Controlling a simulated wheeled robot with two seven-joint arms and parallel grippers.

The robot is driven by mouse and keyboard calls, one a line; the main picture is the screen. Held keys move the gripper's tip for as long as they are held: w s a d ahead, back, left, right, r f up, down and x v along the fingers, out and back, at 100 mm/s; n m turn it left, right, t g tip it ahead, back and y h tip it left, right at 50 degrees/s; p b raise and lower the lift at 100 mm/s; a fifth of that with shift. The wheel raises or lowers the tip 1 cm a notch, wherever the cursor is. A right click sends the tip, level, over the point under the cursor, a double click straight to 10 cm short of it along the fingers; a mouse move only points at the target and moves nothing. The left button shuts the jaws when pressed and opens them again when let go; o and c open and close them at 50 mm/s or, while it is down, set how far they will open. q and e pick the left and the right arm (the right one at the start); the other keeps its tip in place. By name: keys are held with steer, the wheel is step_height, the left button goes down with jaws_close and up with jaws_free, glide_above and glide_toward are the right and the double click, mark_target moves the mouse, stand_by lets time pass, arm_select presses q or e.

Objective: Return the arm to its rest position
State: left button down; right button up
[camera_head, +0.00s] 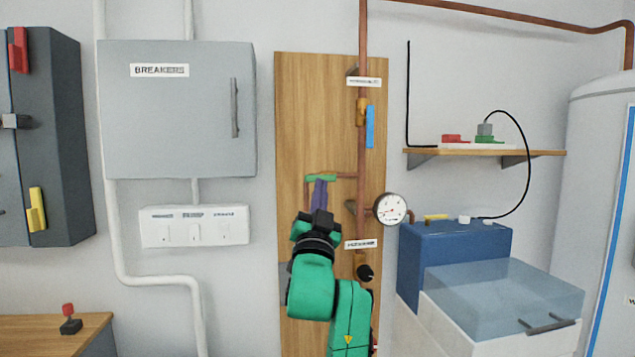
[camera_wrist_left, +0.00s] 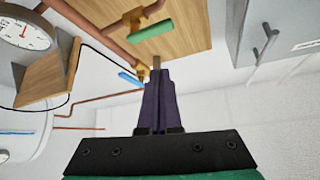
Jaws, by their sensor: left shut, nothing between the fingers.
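My left arm is green and reaches up in front of the wooden wall panel. Its left gripper (camera_head: 319,183) has purple fingers, which are closed together with nothing between them. The fingers also show in the left wrist view (camera_wrist_left: 156,72), pointing toward the panel. A green valve handle (camera_head: 320,178) on a short copper branch pipe is just beyond the fingertips in the head view. In the left wrist view the green handle (camera_wrist_left: 152,30) appears apart from the fingertips. My right gripper is in neither view.
The wooden panel (camera_head: 290,120) carries a copper pipe (camera_head: 362,150), a blue handle (camera_head: 370,127) and a round gauge (camera_head: 390,209). A grey breaker box (camera_head: 180,120) is at left. A shelf (camera_head: 530,153) and a blue unit (camera_head: 460,245) are at right.

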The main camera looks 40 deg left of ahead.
arm_select(q)
steer(key=shift+s+d+f, duration=0.15)
steer(key=shift+s+d, duration=0.15)
steer(key=shift+w, duration=0.1)
